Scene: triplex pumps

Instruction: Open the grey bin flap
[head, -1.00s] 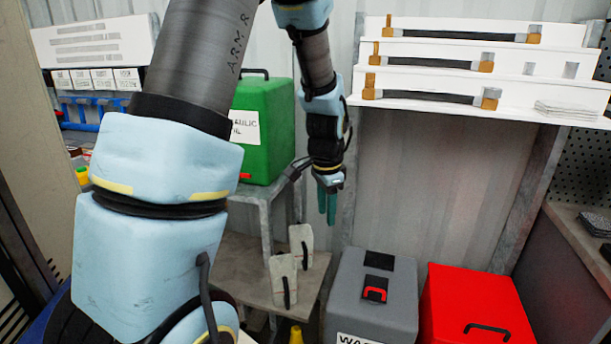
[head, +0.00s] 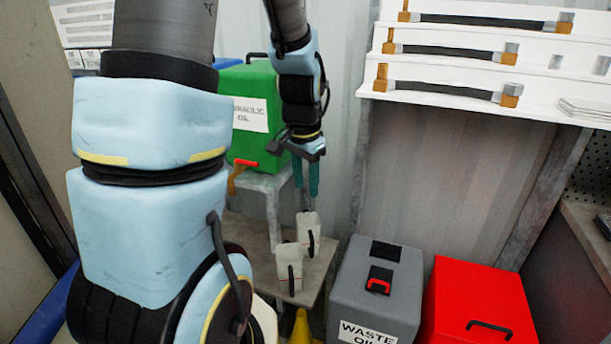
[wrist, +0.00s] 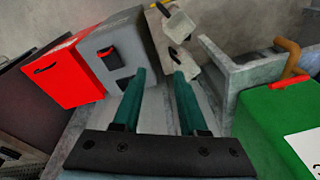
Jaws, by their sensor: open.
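The grey bin (head: 346,300) stands low at the bottom middle of the head view, labelled "WASTE OIL". On its top are a black patch (head: 386,251) and a black flap with a red handle (head: 379,283). The flap appears closed. The bin also shows in the wrist view (wrist: 130,48), with the red-and-black flap part (wrist: 109,58) on it. My gripper (head: 306,186) points down, above and left of the bin, apart from it. Its two green fingers (wrist: 160,76) are open and empty in the wrist view.
A red box (head: 480,300) stands right of the grey bin. Left are a green hydraulic oil container (head: 256,118) on a metal stand and two pale jugs (head: 290,268) on a lower shelf. A yellow funnel-like object (head: 301,328) stands below. White shelves (head: 470,85) hang above right.

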